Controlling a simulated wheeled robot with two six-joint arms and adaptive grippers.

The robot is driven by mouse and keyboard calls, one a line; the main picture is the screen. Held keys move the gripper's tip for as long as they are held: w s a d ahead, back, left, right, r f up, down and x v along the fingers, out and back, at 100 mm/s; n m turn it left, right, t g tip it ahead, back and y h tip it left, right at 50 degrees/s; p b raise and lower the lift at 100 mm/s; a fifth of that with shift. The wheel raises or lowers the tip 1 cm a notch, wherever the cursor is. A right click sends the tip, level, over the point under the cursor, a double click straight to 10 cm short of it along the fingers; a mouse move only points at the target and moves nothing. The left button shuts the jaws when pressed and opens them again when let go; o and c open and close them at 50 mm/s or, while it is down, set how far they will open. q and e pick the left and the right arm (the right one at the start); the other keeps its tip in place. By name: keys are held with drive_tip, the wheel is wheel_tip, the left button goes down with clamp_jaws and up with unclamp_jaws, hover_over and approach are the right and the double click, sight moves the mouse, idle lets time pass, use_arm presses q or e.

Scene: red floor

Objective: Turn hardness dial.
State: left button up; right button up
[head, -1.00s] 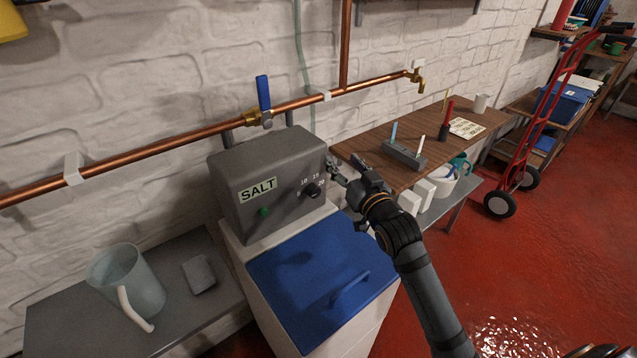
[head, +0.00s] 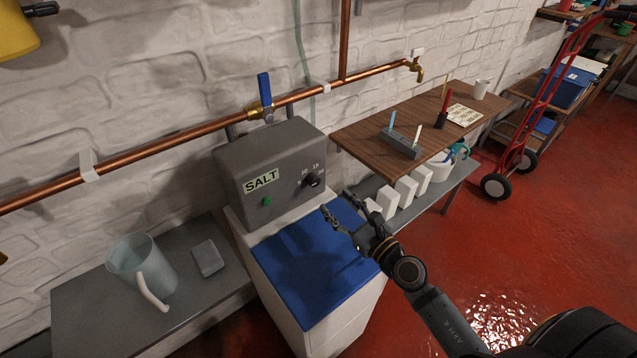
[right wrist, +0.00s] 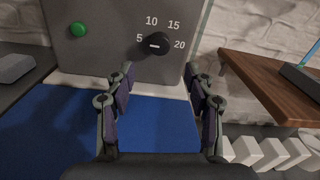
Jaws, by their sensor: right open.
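The hardness dial (head: 312,180) is a small black knob on the front of the grey SALT control box (head: 262,212). In the right wrist view the dial (right wrist: 157,44) has a light mark, with the numbers 5, 10, 15 and 20 around it. A green button (head: 267,201) sits to its left. My right gripper (head: 335,216) is open and empty, below and to the right of the dial, over the blue lid (head: 300,285). In the right wrist view its fingers (right wrist: 166,88) are spread wide, below the dial and apart from it. My left gripper is out of view.
A wooden shelf (head: 365,140) with a test-tube block (head: 400,146) juts out to the right of the box. White blocks (head: 387,202) stand below it. A copper pipe (head: 190,148) with a blue-handled valve (head: 265,90) runs above. A jug (head: 135,260) stands at left.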

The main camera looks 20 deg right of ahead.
sight(316, 183)
drive_tip(key=x, duration=0.9)
drive_tip(key=shift+p, duration=0.35)
drive_tip(key=shift+s, duration=0.1)
clamp_jaws()
